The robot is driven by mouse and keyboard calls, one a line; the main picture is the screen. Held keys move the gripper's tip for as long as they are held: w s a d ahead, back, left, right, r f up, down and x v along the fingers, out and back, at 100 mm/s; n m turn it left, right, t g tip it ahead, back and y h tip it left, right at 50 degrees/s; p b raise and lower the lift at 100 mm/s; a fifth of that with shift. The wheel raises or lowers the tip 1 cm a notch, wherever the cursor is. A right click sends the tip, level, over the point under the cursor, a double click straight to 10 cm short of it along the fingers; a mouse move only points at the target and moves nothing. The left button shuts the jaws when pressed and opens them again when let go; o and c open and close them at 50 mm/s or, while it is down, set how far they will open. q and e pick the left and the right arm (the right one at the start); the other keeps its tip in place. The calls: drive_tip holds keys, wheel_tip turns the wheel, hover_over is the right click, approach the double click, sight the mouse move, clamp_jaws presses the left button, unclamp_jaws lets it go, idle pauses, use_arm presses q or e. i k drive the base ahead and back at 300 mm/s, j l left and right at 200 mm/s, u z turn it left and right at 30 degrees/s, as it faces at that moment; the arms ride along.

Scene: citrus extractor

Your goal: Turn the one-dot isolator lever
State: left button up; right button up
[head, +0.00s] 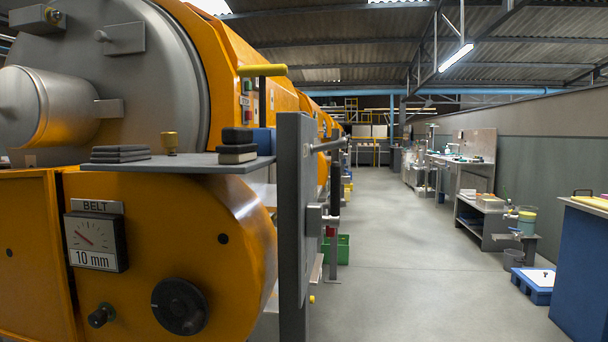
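I cannot pick out any lever marked with one dot. A yellow bar-shaped handle (262,70) stands above the shelf on the orange machine (130,200), but no dot shows on it. A tall grey panel (293,220) is seen nearly edge-on at the machine's right end. A dark handle (328,146) sticks out from its right side, and its face is turned away from me. Neither of my grippers is in the head view.
A grey shelf (190,166) juts from the machine, carrying dark pads (120,153), a brass cup (170,142) and stacked blocks (238,145). Below are a belt gauge (95,240) and black knob (180,306). The aisle floor (410,270) is clear; a blue cabinet (580,270) stands right.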

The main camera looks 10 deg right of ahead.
sight(336, 168)
drive_tip(key=i+l+u, duration=0.3)
drive_tip(key=l+u, duration=0.15)
drive_tip(key=i+l+u, duration=0.2)
drive_tip(key=l+u, duration=0.25)
drive_tip(key=l, duration=0.2)
drive_tip(key=i+l+u, duration=0.1)
drive_tip(key=l+u, duration=0.3)
drive_tip(key=l, duration=0.25)
drive_tip(key=l+u, duration=0.45)
drive_tip(key=l, duration=0.2)
drive_tip(key=k+l+u, duration=0.1)
drive_tip(key=l+u, duration=0.35)
drive_tip(key=l, duration=0.25)
